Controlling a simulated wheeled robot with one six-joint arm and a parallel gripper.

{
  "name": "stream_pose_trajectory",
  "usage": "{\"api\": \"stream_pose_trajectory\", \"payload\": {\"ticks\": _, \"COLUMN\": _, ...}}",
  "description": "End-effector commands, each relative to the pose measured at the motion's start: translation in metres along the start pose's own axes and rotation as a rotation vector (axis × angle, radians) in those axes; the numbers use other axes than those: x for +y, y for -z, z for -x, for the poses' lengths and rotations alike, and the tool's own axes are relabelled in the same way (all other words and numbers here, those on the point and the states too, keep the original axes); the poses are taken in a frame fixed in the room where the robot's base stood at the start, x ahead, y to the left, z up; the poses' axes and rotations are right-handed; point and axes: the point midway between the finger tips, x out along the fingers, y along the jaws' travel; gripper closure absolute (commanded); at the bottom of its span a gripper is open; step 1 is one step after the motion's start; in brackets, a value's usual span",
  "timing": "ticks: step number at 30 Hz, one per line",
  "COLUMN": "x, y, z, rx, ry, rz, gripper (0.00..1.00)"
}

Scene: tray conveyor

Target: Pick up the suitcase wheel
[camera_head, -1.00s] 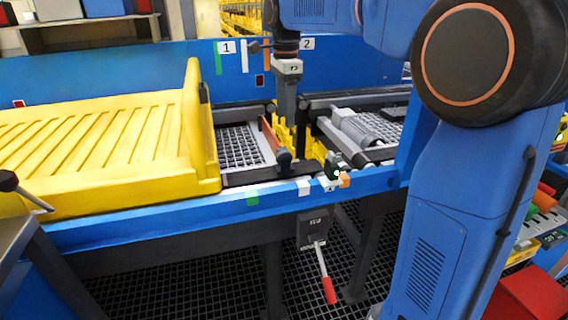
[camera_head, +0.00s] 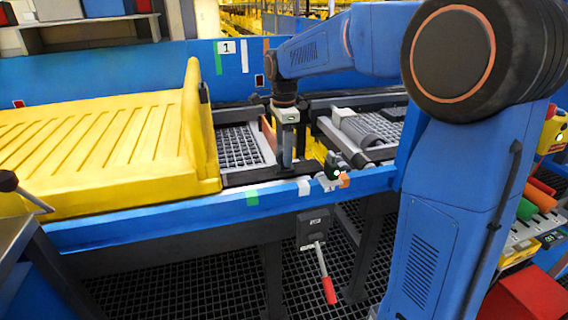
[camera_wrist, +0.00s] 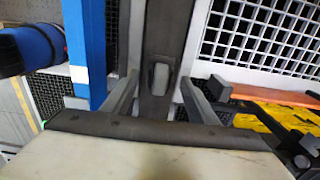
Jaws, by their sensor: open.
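The suitcase wheel (camera_wrist: 160,76) appears to be the small grey rounded piece in a dark mount on the dark front rail, in the wrist view. It sits between the two fingers of my gripper (camera_wrist: 160,92), which are apart, one on each side of it. No contact with it shows. In the head view my gripper (camera_head: 287,158) points straight down over the conveyor's front rail and hides most of the wheel there.
A large yellow tray (camera_head: 90,140) lies on the conveyor to the left. A metal grid (camera_head: 238,140) and a grey roller (camera_head: 372,130) flank the gripper. A dark knob (camera_head: 333,170) stands on the blue front edge (camera_head: 150,216), with a red-handled lever (camera_head: 328,288) below.

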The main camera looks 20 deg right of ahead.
Motion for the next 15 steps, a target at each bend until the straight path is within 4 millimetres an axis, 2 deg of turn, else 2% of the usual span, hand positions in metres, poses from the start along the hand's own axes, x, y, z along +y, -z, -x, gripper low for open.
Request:
{"api": "stream_pose_trajectory", "payload": {"ticks": 4, "x": -0.0001, "y": 0.0001, "z": -0.0093, "rx": 0.0, "ry": 0.002, "rz": 0.0, "gripper": 0.47}}
{"api": "stream_pose_trajectory", "payload": {"ticks": 11, "x": -0.0001, "y": 0.0002, "z": -0.0099, "rx": 0.0, "ry": 0.002, "rz": 0.0, "gripper": 0.47}}
{"api": "stream_pose_trajectory", "payload": {"ticks": 15, "x": -0.0001, "y": 0.0002, "z": -0.0098, "rx": 0.0, "ry": 0.002, "rz": 0.0, "gripper": 0.8}}
